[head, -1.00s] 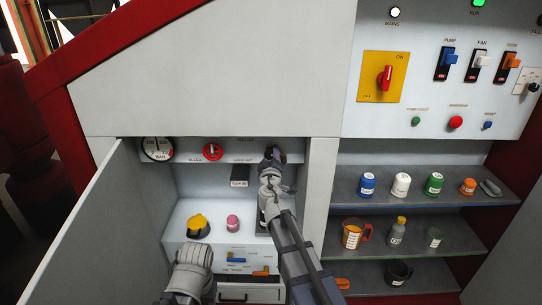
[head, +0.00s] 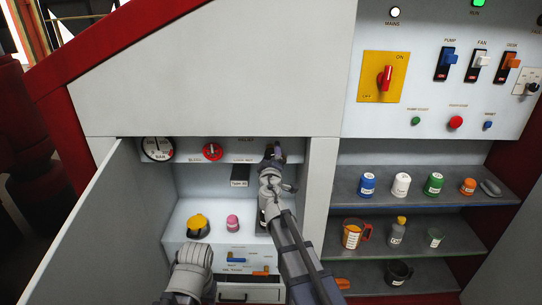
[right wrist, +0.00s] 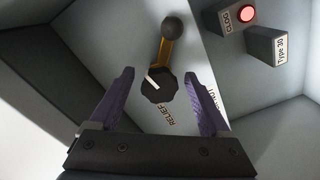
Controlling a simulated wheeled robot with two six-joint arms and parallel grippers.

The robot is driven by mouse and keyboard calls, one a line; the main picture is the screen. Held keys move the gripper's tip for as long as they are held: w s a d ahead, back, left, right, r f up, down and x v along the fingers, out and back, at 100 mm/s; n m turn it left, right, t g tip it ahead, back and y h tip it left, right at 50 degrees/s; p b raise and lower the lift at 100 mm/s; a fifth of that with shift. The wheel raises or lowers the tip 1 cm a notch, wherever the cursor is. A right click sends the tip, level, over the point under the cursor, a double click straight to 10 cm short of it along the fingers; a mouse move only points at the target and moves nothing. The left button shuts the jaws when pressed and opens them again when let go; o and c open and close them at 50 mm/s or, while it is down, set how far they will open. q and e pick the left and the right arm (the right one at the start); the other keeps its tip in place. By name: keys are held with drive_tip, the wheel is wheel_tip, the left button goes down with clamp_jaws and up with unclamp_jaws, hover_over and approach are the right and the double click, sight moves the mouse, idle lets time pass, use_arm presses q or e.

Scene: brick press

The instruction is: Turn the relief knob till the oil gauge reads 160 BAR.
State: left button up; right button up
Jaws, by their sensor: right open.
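The relief knob (right wrist: 158,90) is black and many-sided with a white pointer line, above the RELIEF label in the right wrist view. My right gripper (right wrist: 158,75) is open, its purple fingers on either side of the knob, with gaps showing. In the head view my right gripper (head: 272,151) is at the panel strip below the RELIEF label and hides the knob. The round white oil gauge (head: 158,149) is at the left end of that strip; its reading is too small to tell. My left gripper's fingers do not show.
A brass lever with a dark ball (right wrist: 170,28) is just beyond the knob. A red bleed knob (head: 212,152) sits between gauge and gripper. A Type 30 tag (head: 239,182) hangs below. The open cabinet door (head: 95,235) stands left.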

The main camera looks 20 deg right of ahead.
drive_tip(key=v, duration=0.7)
drive_tip(key=shift+s, duration=0.4)
drive_tip(key=shift+a, duration=0.15)
idle(1.9)
